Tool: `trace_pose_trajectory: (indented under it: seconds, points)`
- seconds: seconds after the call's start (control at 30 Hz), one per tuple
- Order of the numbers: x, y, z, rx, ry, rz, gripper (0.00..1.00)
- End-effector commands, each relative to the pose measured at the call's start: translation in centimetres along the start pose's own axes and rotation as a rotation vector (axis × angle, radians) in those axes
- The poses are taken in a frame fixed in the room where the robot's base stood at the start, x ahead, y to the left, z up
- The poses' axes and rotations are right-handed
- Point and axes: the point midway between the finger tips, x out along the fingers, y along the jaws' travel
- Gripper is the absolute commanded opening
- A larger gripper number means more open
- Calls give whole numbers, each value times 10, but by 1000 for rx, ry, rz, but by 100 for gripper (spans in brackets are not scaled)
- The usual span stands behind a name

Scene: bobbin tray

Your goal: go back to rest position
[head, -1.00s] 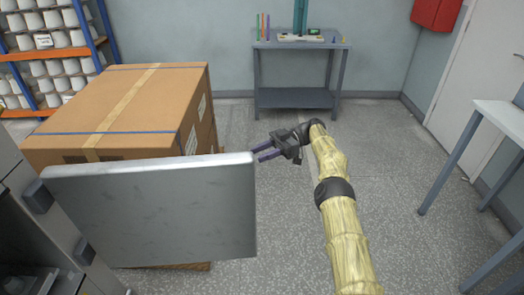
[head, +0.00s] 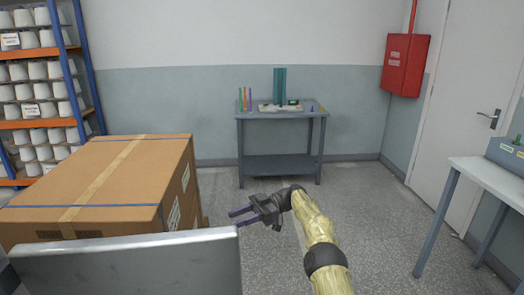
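My gripper (head: 243,215) is in the middle of the head view, at the end of my yellow-sleeved arm. Its two purple-grey fingers point left and are spread apart, with nothing visible between them. It hangs over the open floor, just right of the large cardboard box (head: 95,185) and above the far right corner of a grey metal panel (head: 125,268). The fingers appear apart from both.
A grey workbench (head: 282,114) with coloured rods stands at the back wall. A shelf of white bobbins (head: 35,111) is at the left. A pale table (head: 488,178) stands at the right, near a white door (head: 462,110). The speckled floor (head: 390,245) between is clear.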

Motion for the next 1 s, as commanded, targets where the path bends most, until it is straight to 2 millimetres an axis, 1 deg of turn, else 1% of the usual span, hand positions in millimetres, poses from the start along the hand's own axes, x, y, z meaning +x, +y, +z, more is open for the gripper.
trace_pose_trajectory:
  seconds: [0.03,0.1,0.2,0.3,0.4,0.53,0.63,0.77,0.87,0.97,1.0]
  points:
    - [7,8,-17,-29,25,32,37]
    - [15,21,-40,-69,68,100,37]
    - [26,41,-72,-118,126,220,37]
    - [30,58,-100,-149,166,357,37]
    - [28,73,-122,-160,186,506,37]
    - [18,87,-140,-150,181,712,37]
    - [4,91,-145,-122,152,876,37]
    - [-20,86,-140,-58,82,1090,37]
    - [-41,73,-130,11,7,1248,37]
    - [-63,49,-113,99,-84,1396,37]
    - [-72,36,-105,140,-125,1451,37]
